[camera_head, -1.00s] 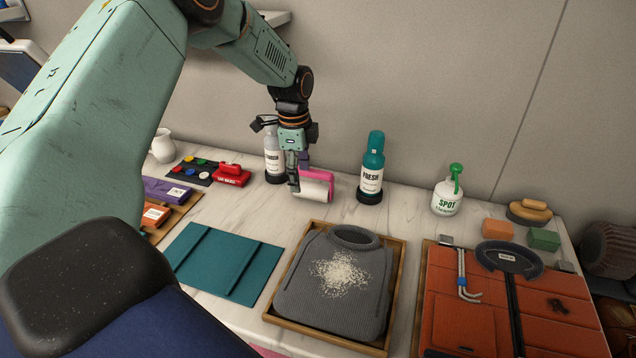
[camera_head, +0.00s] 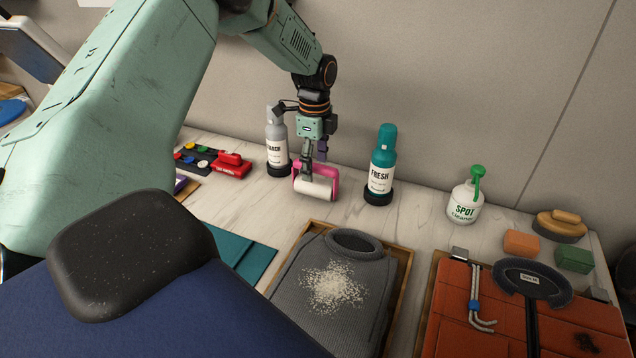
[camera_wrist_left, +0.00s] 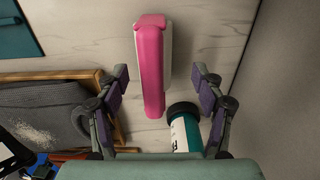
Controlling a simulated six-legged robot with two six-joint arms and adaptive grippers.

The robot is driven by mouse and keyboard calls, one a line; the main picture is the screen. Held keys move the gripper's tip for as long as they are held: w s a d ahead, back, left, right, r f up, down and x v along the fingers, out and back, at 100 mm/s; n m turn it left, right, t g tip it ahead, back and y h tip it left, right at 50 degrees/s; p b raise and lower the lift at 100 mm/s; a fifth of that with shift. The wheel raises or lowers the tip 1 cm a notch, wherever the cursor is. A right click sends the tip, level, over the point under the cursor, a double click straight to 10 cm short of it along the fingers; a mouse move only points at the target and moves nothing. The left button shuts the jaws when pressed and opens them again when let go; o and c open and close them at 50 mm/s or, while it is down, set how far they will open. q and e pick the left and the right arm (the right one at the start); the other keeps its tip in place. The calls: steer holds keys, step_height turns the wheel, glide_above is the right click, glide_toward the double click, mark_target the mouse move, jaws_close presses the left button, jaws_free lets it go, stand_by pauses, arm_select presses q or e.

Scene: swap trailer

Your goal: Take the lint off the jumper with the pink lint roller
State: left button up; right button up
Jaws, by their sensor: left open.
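The pink lint roller (camera_head: 318,186), with a white roll, is on the marble counter between the grey and teal bottles. My left gripper (camera_head: 314,152) is open above it, fingers pointing down. In the left wrist view the pink handle (camera_wrist_left: 150,70) lies between the spread fingers of my left gripper (camera_wrist_left: 162,76), with gaps on both sides. I cannot tell the height gap. The grey jumper (camera_head: 345,298) lies in a wooden tray (camera_head: 404,290), with a patch of pale lint (camera_head: 333,287) on its front. My right gripper is not in view.
The teal FRESH bottle (camera_head: 381,165) stands just right of the roller, the grey bottle (camera_head: 276,145) just left. A red brush-like item (camera_head: 231,164) lies further left. The SPOT bottle (camera_head: 466,198) and an orange-brown padded piece (camera_head: 450,310) are at right. Counter between roller and tray is clear.

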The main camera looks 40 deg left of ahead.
mark_target(315, 180)
arm_select(q)
steer(key=f, duration=0.5)
steer(key=shift+s+d, duration=0.4)
steer(key=shift+w+a+f, duration=0.15)
steer(key=shift+a+f, duration=0.05)
steer(key=shift+f, duration=0.2)
steer(key=shift+r, duration=0.1)
steer(key=shift+c, duration=0.3)
steer(key=shift+s+d+r, duration=0.15)
steer(key=shift+s, duration=0.05)
steer(key=shift+c, duration=1.4)
steer(key=shift+w+f, duration=0.15)
steer(key=shift+f, duration=0.05)
steer(key=c, duration=0.4)
steer(key=shift+r, duration=0.1)
steer(key=c, duration=0.5)
steer(key=shift+c, duration=0.4)
step_height(315, 180, up, 10)
steer(key=shift+p, duration=0.3)
